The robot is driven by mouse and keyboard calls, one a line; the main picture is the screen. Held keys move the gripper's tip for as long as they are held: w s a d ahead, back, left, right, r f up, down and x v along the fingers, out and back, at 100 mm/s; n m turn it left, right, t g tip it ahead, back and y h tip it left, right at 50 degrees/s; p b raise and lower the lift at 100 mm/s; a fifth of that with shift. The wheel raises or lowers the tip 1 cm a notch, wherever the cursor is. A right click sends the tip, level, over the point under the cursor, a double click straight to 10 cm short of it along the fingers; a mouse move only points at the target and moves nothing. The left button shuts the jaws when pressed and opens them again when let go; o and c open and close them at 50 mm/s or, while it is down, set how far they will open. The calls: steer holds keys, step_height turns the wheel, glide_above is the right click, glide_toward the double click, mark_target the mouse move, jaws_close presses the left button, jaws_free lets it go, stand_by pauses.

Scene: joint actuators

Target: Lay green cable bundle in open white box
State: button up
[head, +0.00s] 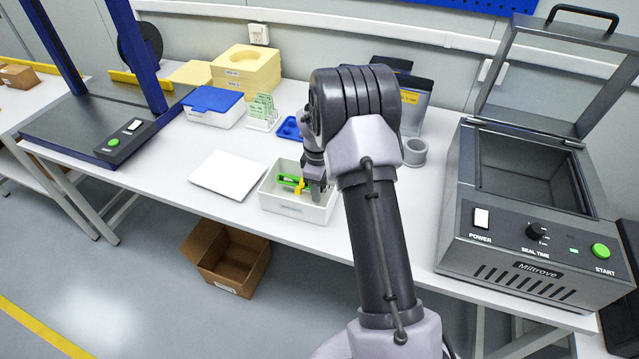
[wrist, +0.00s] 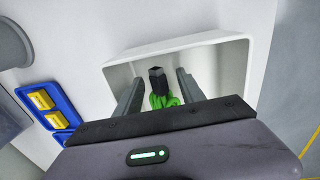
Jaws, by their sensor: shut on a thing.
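The open white box (head: 283,203) stands near the front edge of the table, with a label on its front. It also shows in the wrist view (wrist: 180,48), its walls around my fingers. The green cable bundle (head: 288,180) is at the box opening, with a yellow part at its right end in the head view. In the wrist view the bundle (wrist: 163,99) lies between my fingers, a black end pointing away. My gripper (wrist: 160,78) is shut on the bundle, over the box's inside. In the head view my wrist hides the box's right rear part.
A white flat panel (head: 228,174) lies left of the box. Behind are a blue tray (head: 288,128), a blue-lidded container (head: 213,104) and a grey ring (head: 415,152). A large sealing machine (head: 530,215) stands right, lid raised. A cardboard box (head: 225,258) is on the floor.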

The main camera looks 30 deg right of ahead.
steer(key=o, duration=1.3)
steer(key=shift+o, duration=0.2)
steer(key=shift+r, duration=0.1)
step_height(320, 180, up, 9)
steer(key=p, duration=0.7)
steer(key=shift+p, duration=0.3)
